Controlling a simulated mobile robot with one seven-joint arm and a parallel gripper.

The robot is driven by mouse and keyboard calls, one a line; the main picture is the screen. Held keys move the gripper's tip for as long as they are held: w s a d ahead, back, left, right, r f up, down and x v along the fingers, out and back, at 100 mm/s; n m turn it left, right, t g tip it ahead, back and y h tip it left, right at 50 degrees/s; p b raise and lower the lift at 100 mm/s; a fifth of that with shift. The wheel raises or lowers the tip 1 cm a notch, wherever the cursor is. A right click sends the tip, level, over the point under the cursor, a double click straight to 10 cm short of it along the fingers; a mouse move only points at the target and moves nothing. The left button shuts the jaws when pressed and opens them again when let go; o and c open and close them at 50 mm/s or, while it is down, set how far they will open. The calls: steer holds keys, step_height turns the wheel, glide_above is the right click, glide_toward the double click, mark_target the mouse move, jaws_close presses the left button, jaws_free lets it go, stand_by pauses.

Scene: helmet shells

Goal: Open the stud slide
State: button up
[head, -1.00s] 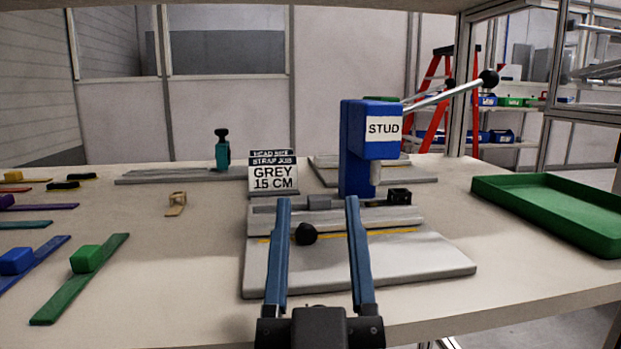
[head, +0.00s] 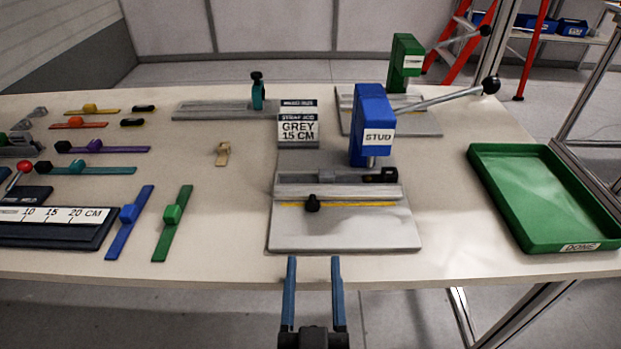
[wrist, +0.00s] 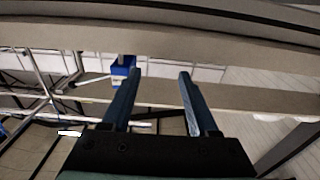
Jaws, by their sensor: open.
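The blue stud press (head: 373,125), labelled STUD, stands on a grey base plate (head: 345,235) near the middle of the table. Its slide (head: 335,190) is a grey rail across the plate, with a black knob (head: 312,203) on its front side, left of the press head. A small black block (head: 380,175) sits at the rail's right end, under the press. My gripper (head: 313,268) is open and empty in front of the table's front edge, apart from the knob. In the wrist view my gripper (wrist: 157,75) shows two parted fingers with nothing between them.
A green tray (head: 545,250) marked DONE is at the right. A GREY 15 CM sign (head: 298,130) stands behind the plate. A green press (head: 405,62) is behind. Coloured straps, such as the green one (head: 172,222), lie at left. Table between straps and plate is clear.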

mark_target(313, 208)
steer(key=shift+s+f+g+p, duration=0.1)
steer(key=shift+s+g+p, duration=0.2)
steer(key=shift+s+p, duration=0.45)
steer(key=w+b, duration=0.1)
steer(key=w, duration=1.1)
steer(key=shift+w, duration=0.35)
steer(key=shift+a, duration=0.1)
jaws_close()
steer(key=shift+f, duration=0.1)
stand_by(0.3)
